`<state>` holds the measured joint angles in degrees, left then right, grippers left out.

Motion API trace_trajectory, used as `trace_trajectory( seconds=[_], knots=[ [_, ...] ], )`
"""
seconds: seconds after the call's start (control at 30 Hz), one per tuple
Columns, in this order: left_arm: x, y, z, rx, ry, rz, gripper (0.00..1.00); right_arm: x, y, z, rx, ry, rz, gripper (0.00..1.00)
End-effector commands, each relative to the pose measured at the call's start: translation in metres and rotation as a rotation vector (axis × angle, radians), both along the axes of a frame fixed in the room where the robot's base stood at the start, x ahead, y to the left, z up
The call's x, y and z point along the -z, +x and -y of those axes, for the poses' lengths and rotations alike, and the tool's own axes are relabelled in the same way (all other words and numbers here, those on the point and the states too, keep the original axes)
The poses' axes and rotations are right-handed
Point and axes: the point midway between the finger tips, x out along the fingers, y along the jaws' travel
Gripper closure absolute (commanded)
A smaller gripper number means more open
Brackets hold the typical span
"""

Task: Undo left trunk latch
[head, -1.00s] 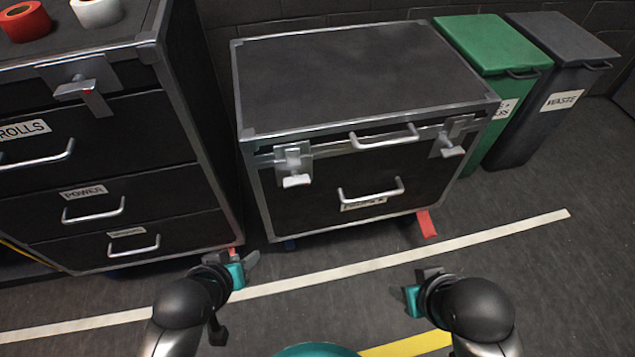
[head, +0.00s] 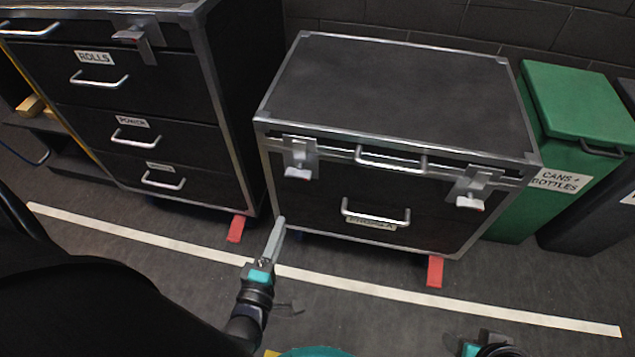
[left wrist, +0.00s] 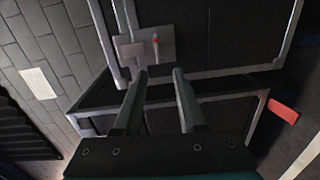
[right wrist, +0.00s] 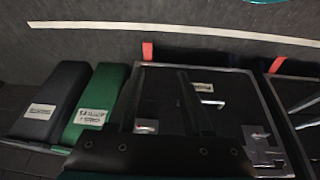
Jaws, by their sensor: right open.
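The trunk (head: 400,85) is a black case with metal edges, its lid down. Its left latch (head: 298,158) is a silver plate with a pale, red-marked tab on the front; it also shows in the right wrist view (right wrist: 262,142). The right latch (head: 474,187) is similar. My left gripper (head: 279,225) is in front of the trunk, below the left latch and apart from it. Its fingers stand apart and empty in the left wrist view (left wrist: 158,75). A red-marked latch (left wrist: 155,45) lies beyond them; I cannot tell whose. My right gripper (head: 487,345) is open, low at the right.
A black drawer cabinet (head: 165,105) with its own latch stands left of the trunk, a gap between them. A green bin (head: 575,105) and a grey bin (head: 590,225) stand to the right. A white floor line (head: 400,298) crosses clear floor in front.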

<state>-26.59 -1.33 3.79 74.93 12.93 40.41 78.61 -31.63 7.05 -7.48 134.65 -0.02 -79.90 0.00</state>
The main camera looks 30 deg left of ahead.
Motion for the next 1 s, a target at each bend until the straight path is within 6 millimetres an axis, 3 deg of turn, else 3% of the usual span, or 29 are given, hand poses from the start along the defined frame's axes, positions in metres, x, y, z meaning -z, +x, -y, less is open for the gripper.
trace_trajectory(
  seconds=[0.23, 0.47, 1.0],
  knots=[
    [-0.002, 0.003, -0.006, -0.023, -0.034, 0.046, 0.60, 0.003, -0.001, -0.001, -0.001, 0.001, -0.003, 0.50],
    [-0.001, 0.044, -0.016, -0.023, -0.033, 0.048, 0.60, -0.019, 0.003, -0.009, -0.008, 0.030, 0.070, 0.50],
    [-0.001, 0.095, -0.028, -0.022, -0.031, 0.043, 0.60, -0.011, 0.037, -0.045, -0.063, 0.144, 0.341, 0.50]
  ],
)
